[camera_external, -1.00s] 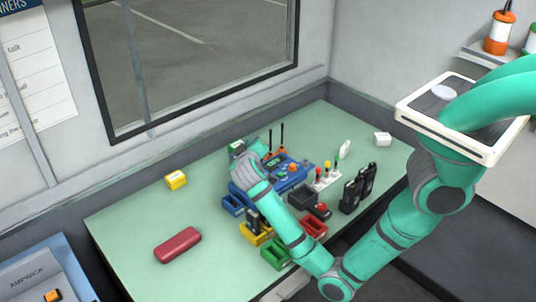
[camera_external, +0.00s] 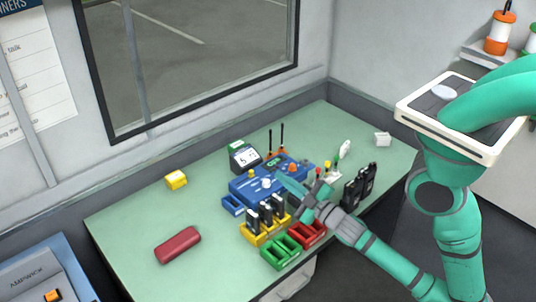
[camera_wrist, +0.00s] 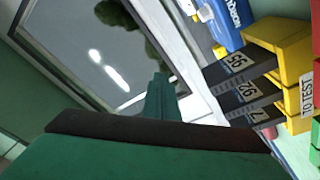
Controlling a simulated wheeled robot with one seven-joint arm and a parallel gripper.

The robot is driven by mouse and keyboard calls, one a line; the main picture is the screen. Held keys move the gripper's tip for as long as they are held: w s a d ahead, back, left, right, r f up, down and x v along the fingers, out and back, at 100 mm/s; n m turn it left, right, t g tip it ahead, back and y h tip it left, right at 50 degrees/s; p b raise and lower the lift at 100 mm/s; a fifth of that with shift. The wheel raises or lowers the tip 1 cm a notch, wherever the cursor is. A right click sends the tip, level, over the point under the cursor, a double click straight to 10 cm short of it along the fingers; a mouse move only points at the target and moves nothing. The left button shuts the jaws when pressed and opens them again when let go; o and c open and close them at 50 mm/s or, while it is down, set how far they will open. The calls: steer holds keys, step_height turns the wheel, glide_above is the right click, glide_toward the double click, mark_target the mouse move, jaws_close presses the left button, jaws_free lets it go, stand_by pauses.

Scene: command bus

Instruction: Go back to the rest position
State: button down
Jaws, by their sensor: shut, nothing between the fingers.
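My gripper (camera_external: 284,179) is shut and empty. In the external view it hangs above the table's right-middle part, in front of the blue unit (camera_external: 262,186), and hides part of it.
The table's left is mostly clear.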

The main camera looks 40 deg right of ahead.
steer(key=s+d+f+m, duration=0.1)
steer(key=s+f+m, duration=0.1)
steer(key=s+d+f+m+g+h, duration=0.1)
steer(key=s+d+f+m, duration=0.1)
steer(key=s+f+m, duration=0.1)
steer(key=s+d+f+m, duration=0.2)
steer(key=s, duration=0.1)
steer(key=shift+s+f+g, duration=0.15)
steer(key=shift+g, duration=0.25)
steer(key=s+d+f+m+h, duration=0.1)
steer(key=s+m, duration=0.1)
steer(key=s+f+m+h, duration=0.1)
steer(key=s+m, duration=0.1)
steer(key=s, duration=0.1)
steer(key=s+d+f+m+g, duration=0.1)
steer(key=s+m, duration=0.1)
steer(key=m, duration=0.1)
steer(key=shift+s+d+h, duration=0.25)
steer(key=shift+d+h, duration=0.05)
steer(key=shift+h, duration=0.1)
steer(key=s+a+n+g+y, duration=0.1)
steer(key=s+a+n+y, duration=0.1)
steer(key=s+a, duration=0.3)
steer(key=s+n, duration=0.1)
steer(key=s, duration=0.3)
steer(key=shift+s+a+r+n, duration=0.35)
steer(key=shift+a+n, duration=0.05)
stand_by(0.5)
